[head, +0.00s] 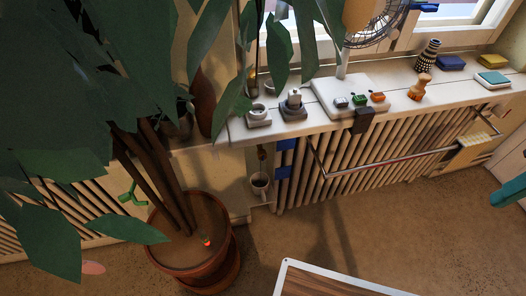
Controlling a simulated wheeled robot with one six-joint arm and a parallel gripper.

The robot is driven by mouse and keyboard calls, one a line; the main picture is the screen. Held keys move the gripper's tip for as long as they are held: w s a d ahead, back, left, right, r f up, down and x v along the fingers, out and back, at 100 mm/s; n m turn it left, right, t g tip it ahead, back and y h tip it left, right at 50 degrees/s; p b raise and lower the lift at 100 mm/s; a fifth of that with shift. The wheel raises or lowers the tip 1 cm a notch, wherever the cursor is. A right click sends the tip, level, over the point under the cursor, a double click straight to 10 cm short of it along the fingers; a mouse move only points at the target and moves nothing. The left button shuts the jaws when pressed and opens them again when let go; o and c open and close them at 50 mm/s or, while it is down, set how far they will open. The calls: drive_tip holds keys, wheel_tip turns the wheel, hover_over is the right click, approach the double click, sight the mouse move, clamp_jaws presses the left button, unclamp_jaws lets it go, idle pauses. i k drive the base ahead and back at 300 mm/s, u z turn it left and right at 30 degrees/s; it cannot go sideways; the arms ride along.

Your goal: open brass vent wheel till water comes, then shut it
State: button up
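A small brownish, brass-like part (262,153) shows at the left end of the ribbed radiator (345,170), under the sill. It may be the vent wheel, but it is too small to make out its shape or whether it is open. A light cup (260,184) sits just below it, with a dark inside. No water can be made out. My gripper is not in view.
A potted plant (190,255) stands left of the radiator, its large leaves covering much of the left side. A metal rail (400,162) runs before the radiator. The sill (400,98) holds a fan (375,22) and small items.

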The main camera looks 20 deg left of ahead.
sight(262, 155)
drive_tip(key=u, duration=1.05)
drive_tip(key=k, duration=0.35)
